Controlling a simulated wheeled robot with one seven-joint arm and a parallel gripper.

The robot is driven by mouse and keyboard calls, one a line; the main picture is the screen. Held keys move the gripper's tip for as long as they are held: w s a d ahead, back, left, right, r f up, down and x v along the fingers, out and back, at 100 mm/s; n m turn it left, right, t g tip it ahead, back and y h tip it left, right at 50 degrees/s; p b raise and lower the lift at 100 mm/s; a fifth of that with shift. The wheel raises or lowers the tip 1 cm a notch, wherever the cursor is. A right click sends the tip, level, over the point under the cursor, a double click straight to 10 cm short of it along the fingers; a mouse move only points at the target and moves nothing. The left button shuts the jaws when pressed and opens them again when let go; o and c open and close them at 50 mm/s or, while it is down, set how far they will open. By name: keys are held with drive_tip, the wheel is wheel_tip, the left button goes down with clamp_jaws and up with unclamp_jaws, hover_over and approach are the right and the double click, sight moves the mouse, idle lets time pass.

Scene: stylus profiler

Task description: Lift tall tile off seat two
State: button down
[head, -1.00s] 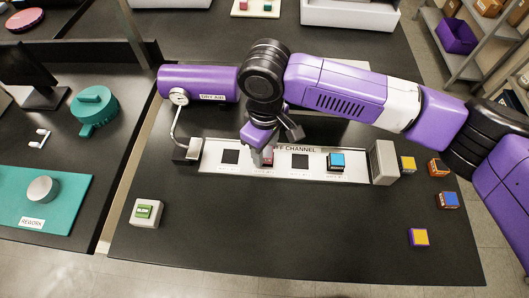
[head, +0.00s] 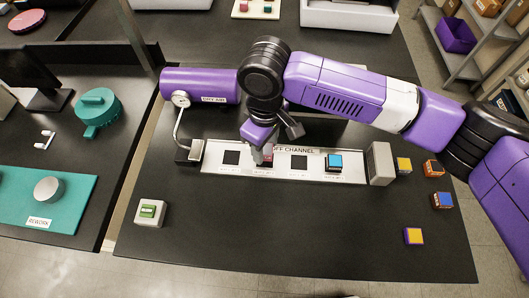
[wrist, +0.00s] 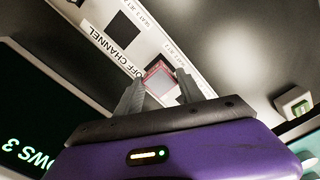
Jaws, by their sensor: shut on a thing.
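A red-edged tile (wrist: 160,77) with a pale top shows between the two fingers in the wrist view. In the head view only a small red part of it (head: 269,155) shows beside the fingers, over the second position from the left on the white channel plate (head: 217,168). My gripper (head: 262,157) points down there and is shut on this tile; its fingers also show in the wrist view (wrist: 160,88). I cannot tell whether the tile touches its seat.
A blue-topped tile (head: 335,160) sits at the channel's right position; two black seats (head: 231,157) (head: 299,162) are bare. An end block (head: 379,164) and loose tiles (head: 414,236) lie right. A green button box (head: 149,212) stands front left.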

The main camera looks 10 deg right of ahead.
sight(265, 149)
drive_tip(key=shift+r, duration=0.3)
wheel_tip(265, 149, up, 5)
drive_tip(key=p, duration=0.5)
